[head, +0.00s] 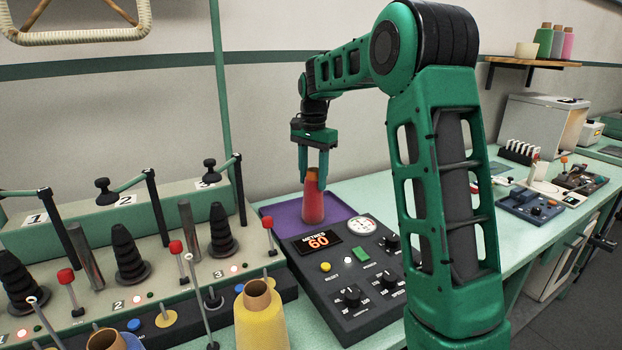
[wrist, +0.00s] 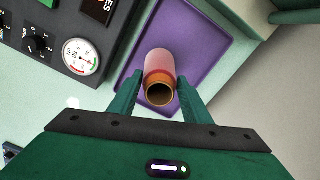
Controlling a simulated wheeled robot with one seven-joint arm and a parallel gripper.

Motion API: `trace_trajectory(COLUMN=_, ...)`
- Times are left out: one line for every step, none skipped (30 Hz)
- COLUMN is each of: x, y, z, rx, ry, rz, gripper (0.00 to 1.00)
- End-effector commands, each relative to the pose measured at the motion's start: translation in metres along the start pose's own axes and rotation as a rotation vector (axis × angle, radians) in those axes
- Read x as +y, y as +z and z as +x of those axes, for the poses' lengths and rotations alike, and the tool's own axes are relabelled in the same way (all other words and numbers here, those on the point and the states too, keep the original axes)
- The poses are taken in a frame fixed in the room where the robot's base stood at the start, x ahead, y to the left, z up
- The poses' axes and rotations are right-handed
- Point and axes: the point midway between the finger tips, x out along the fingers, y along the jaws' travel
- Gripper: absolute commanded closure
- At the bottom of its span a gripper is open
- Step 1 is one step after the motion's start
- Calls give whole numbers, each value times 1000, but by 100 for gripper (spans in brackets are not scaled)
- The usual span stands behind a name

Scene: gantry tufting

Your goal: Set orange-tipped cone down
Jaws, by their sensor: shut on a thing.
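The orange-tipped cone (head: 313,200) is red with an orange top and stands upright over the purple tray (head: 277,211). In the wrist view the cone (wrist: 160,79) shows its open orange end toward the camera, with the purple tray (wrist: 208,62) behind it. My gripper (head: 313,175) points down and is shut on the upper part of the cone, one finger on each side; the fingers also show in the wrist view (wrist: 158,95). The cone's base appears at or very near the tray surface; I cannot tell whether it touches.
A dark control panel (head: 350,275) with knobs, a gauge and a "60" display adjoins the tray. A sloped rack (head: 100,285) with black spindles and red-topped levers stands left. A yellow cone (head: 260,318) is in front. The bench (head: 465,215) continues right.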

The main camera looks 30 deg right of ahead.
Motion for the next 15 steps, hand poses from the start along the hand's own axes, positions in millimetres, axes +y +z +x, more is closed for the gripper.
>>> trace_trajectory(x=0, y=0, z=0, rx=0, ry=0, rz=0, gripper=87)
trace_trajectory(x=0, y=0, z=0, rx=0, ry=0, rz=0, gripper=87)
trace_trajectory(x=0, y=0, z=0, rx=0, ry=0, rz=0, gripper=51)
trace_trajectory(x=0, y=0, z=0, rx=0, ry=0, rz=0, gripper=44)
trace_trajectory(x=0, y=0, z=0, rx=0, ry=0, rz=0, gripper=37)
trace_trajectory(x=0, y=0, z=0, rx=0, ry=0, rz=0, gripper=37)
trace_trajectory(x=0, y=0, z=0, rx=0, ry=0, rz=0, gripper=37)
trace_trajectory(x=0, y=0, z=0, rx=0, ry=0, rz=0, gripper=37)
trace_trajectory(x=0, y=0, z=0, rx=0, ry=0, rz=0, gripper=37)
trace_trajectory(x=0, y=0, z=0, rx=0, ry=0, rz=0, gripper=37)
trace_trajectory(x=0, y=0, z=0, rx=0, ry=0, rz=0, gripper=37)
trace_trajectory(x=0, y=0, z=0, rx=0, ry=0, rz=0, gripper=37)
trace_trajectory(x=0, y=0, z=-1, rx=0, ry=0, rz=-1, gripper=37)
trace_trajectory(x=0, y=0, z=-1, rx=0, ry=0, rz=-1, gripper=37)
trace_trajectory(x=0, y=0, z=-2, rx=0, ry=0, rz=-1, gripper=37)
